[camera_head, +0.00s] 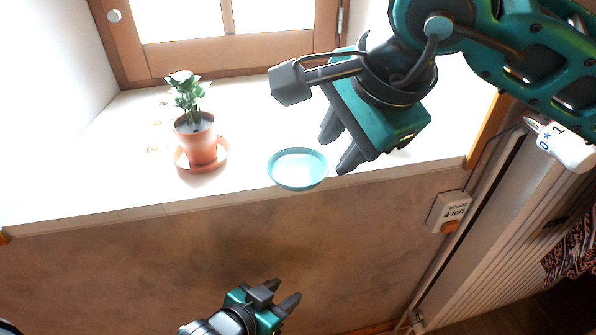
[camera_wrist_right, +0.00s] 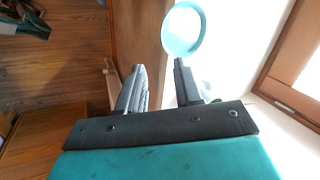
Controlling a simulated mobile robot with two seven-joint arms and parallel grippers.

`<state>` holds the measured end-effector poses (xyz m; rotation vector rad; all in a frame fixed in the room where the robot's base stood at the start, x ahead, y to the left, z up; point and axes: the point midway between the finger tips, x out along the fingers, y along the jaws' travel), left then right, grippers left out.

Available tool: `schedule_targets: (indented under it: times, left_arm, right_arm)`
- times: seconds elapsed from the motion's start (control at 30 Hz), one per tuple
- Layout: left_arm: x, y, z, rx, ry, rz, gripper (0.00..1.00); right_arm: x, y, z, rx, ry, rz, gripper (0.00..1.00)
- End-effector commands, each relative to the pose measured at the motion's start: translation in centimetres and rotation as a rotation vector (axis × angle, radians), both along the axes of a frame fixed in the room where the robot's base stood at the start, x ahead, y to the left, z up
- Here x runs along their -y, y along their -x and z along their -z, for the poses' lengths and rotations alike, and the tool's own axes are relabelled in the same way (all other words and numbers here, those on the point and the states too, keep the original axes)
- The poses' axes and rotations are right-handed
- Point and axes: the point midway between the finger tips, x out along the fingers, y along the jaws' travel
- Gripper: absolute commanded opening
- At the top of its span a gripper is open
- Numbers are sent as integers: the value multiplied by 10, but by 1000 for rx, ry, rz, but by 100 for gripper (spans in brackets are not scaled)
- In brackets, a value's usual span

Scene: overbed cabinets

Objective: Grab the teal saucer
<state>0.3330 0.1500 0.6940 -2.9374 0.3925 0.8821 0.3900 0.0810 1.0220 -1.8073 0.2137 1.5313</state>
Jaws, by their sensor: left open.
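The teal saucer (camera_head: 297,169) lies near the front edge of the white window sill, empty, partly overhanging or right at that edge. It also shows in the right wrist view (camera_wrist_right: 184,32), just past the fingertips. My right gripper (camera_head: 332,156) is just right of the saucer, its fingers apart with nothing between them. In the right wrist view the right gripper (camera_wrist_right: 158,66) has one fingertip close to the saucer's rim; I cannot tell if they touch. My left gripper (camera_head: 286,289) is open and empty, low in front of the wall below the sill.
A potted plant (camera_head: 196,137) stands on an orange saucer (camera_head: 220,160) left of the teal saucer. The window frame (camera_head: 270,55) closes the sill at the back. A radiator (camera_head: 500,220) and a small wall box (camera_head: 450,212) are at the right. The sill's left part is mostly clear.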

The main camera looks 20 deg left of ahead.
Motion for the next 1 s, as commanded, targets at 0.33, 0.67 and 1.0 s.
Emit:
schedule_targets:
  times: [0.33, 0.67, 1.0]
  left_arm:
    - [1, 1, 4, -5, 2, 1, 43]
    - [1, 3, 6, -10, 2, 1, 43]
    - [1, 3, 8, -11, 1, 1, 43]
  right_arm:
    - [-19, -13, 50, -8, -4, -1, 35]
    - [-37, -24, 82, -10, -4, -1, 35]
    - [-42, -30, 97, -6, -6, -1, 35]
